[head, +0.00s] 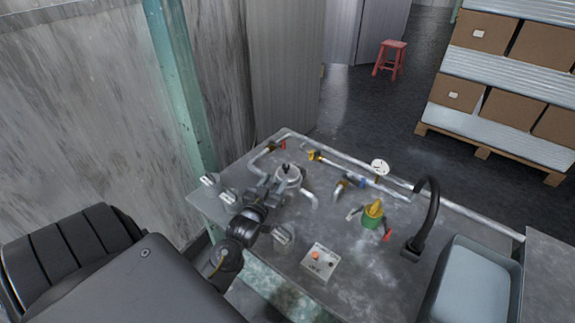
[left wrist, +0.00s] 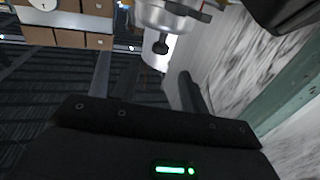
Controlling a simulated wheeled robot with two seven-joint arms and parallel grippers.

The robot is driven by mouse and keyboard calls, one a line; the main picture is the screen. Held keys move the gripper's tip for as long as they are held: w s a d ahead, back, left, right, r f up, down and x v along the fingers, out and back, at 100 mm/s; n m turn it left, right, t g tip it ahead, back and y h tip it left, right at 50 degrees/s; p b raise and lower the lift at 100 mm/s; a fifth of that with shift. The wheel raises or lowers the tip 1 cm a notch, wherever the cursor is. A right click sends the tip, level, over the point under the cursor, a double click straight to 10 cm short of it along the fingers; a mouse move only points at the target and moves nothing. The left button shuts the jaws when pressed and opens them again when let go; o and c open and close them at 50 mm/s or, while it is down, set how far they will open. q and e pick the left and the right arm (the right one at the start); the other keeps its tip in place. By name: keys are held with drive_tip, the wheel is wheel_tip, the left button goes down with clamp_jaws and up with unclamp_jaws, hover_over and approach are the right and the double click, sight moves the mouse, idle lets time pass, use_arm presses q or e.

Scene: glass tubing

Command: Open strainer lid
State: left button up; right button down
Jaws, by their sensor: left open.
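The strainer (head: 289,180) is a round metal pot in the pipework at the table's back left. A small dark knob (head: 286,168) stands on its closed-looking lid. My left gripper (head: 266,186) is just left of the strainer, with its jaws apart and empty. In the left wrist view the picture is upside down: the metal strainer (left wrist: 165,14) is at the top, its black knob (left wrist: 160,47) pointing down. The two fingers of the left gripper (left wrist: 145,88) stand either side of the space below the knob, not touching it. My right gripper is not in view.
Pipes with red- and yellow-handled valves run along the table's (head: 345,215) back. A gauge (head: 379,166), a green-and-yellow fitting (head: 372,212), a button box (head: 320,262), a black curved spout (head: 430,205) and a grey basin (head: 470,285) lie to the right. A wall stands left.

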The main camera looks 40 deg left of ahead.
sight(284, 168)
use_arm(q)
drive_tip(key=x, duration=0.8)
drive_tip(key=shift+w, duration=0.2)
drive_tip(key=shift+w+f, duration=0.1)
drive_tip(key=shift+w, duration=0.1)
drive_tip(key=shift+a, duration=0.1)
drive_tip(key=shift+c, duration=0.2)
drive_tip(key=c, duration=0.7)
clamp_jaws()
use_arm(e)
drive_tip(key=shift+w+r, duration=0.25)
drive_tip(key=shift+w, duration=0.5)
